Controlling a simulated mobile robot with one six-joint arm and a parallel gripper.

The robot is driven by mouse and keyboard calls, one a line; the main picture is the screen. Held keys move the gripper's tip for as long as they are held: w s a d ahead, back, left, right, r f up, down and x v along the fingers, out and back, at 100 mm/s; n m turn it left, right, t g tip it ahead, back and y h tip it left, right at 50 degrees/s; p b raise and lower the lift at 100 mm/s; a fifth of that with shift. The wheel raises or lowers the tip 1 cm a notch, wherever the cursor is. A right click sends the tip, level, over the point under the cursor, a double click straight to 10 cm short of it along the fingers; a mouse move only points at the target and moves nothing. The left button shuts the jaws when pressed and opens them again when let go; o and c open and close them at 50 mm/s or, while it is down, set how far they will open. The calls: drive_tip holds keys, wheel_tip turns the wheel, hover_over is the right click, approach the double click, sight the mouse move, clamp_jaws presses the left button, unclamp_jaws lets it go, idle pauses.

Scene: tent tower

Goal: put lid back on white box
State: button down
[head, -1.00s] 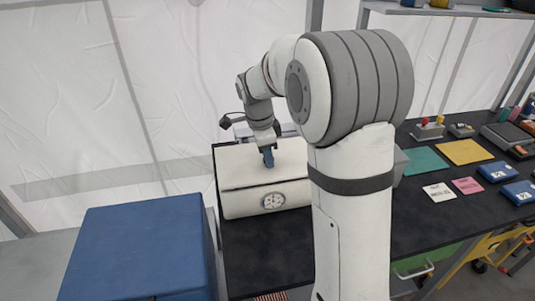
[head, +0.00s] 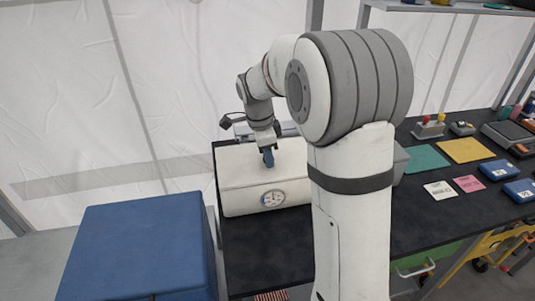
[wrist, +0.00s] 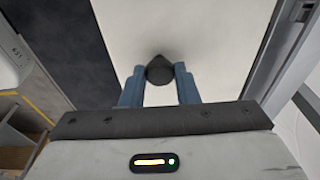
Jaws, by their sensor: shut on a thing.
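The white box (head: 240,201) stands at the left end of the dark table, with a round dial (head: 273,198) on its front. Its white lid (head: 235,165) lies level on top, with no dark gap visible along the front edge. My gripper (head: 268,158) points down at the lid's middle. In the wrist view, the blue fingers (wrist: 159,80) are shut on the lid's dark knob (wrist: 160,68), with the pale lid (wrist: 215,40) beneath. The box's right end is hidden behind my arm.
A large blue block (head: 135,240) stands left of the table (head: 265,250). Right of my arm lie a green mat (head: 427,158), a yellow mat (head: 466,150), small cards and blue cases (head: 497,170). The table in front of the box is clear.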

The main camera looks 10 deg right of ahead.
drive_tip(key=shift+f, duration=0.1)
drive_tip(key=c, duration=1)
unclamp_jaws()
drive_tip(key=shift+c, duration=0.2)
wheel_tip(320, 180, up, 8)
drive_tip(key=a, duration=0.1)
drive_tip(key=shift+a, duration=0.15)
drive_tip(key=shift+s+f, duration=0.1)
drive_tip(key=shift+s, duration=0.05)
drive_tip(key=s+f+n+t+y, duration=0.1)
drive_tip(key=s+f+n, duration=0.1)
drive_tip(key=s+n, duration=0.7)
drive_tip(key=s+d+f+n+t, duration=0.1)
drive_tip(key=s+f+n, duration=0.2)
drive_tip(key=s+n, duration=0.6)
drive_tip(key=s, duration=0.7)
drive_tip(key=shift+d+t+y, duration=0.3)
drive_tip(key=shift+y, duration=0.1)
